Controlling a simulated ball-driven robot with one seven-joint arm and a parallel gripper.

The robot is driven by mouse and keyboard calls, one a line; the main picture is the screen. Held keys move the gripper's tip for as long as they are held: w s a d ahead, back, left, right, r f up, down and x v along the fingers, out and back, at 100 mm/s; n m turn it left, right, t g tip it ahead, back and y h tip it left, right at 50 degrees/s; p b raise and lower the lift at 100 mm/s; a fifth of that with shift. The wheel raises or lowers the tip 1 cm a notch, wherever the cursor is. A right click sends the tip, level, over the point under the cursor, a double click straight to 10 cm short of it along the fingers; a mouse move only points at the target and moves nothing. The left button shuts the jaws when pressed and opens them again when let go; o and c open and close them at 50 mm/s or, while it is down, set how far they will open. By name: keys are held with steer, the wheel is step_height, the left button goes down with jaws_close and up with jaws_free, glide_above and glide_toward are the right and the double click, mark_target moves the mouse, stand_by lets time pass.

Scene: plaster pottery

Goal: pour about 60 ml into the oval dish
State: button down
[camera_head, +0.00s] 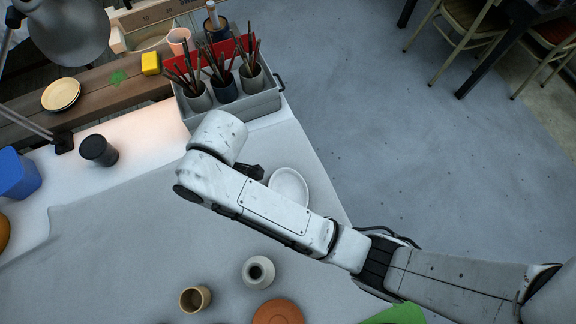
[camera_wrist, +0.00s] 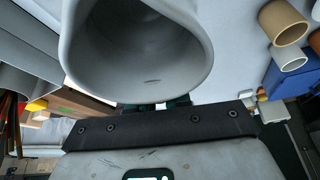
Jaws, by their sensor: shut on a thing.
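The oval dish (camera_head: 289,187), white and shallow, lies on the table just right of my arm in the head view; the arm hides part of its left side. My gripper (camera_wrist: 165,104) is shut on a grey vessel (camera_wrist: 135,92) in the wrist view. In the head view my arm hides the held vessel, and I cannot make out the fingertips.
A grey vase (camera_head: 258,272), a tan cup (camera_head: 195,300) and an orange disc (camera_head: 277,312) stand near the front. A grey caddy (camera_head: 262,104) with pots of tools is at the back. A black cup (camera_head: 98,150) and blue bin (camera_head: 17,174) are left. The middle-left table is clear.

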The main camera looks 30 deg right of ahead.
steer(key=shift+n, duration=0.5)
steer(key=f, duration=0.3)
steer(key=a+f, duration=0.1)
steer(key=f, duration=0.3)
steer(key=s+a+f+b, duration=0.1)
steer(key=f, duration=0.2)
steer(key=shift+f, duration=0.2)
steer(key=shift+d+r, duration=0.1)
steer(key=shift+d, duration=0.05)
